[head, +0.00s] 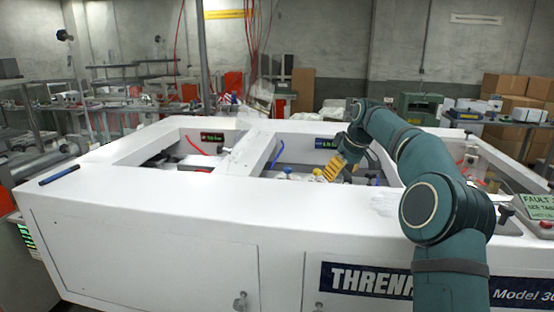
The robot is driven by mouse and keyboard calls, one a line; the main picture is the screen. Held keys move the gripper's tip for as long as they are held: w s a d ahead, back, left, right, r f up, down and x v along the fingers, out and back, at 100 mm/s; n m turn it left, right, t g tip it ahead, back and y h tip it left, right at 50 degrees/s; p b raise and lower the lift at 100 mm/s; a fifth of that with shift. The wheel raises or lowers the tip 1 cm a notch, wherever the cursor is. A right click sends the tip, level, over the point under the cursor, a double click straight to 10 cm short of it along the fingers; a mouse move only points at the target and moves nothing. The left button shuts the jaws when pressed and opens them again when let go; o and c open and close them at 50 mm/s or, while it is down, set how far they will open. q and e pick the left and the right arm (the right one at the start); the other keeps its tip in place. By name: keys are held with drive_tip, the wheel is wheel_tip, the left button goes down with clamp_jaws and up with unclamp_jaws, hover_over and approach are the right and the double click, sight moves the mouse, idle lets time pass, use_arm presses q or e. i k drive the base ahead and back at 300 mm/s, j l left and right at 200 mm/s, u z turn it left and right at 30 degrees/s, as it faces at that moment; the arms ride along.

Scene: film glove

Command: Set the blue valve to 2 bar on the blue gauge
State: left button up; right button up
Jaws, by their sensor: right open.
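The blue gauge (326,143) is a small dark display with a blue part and green digits on the back wall of the machine's right opening. Its digits are too small to read surely. A small blue knob-like part (288,170), perhaps the blue valve, shows at the front left of that opening; its setting cannot be made out. My right gripper (331,172), with yellow fingers, is open and reaches down into the opening, right of the blue part and apart from it. Nothing shows between its fingers. My left gripper is out of view.
The white machine top (190,208) surrounds the openings, with a raised bar (252,155) between them. A red gauge (212,137) sits in the left opening. A dark blue stick-like object (59,175) lies at the left edge. A control panel (540,207) stands at the right.

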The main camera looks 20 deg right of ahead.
sight(287, 171)
drive_tip(key=i, duration=0.95)
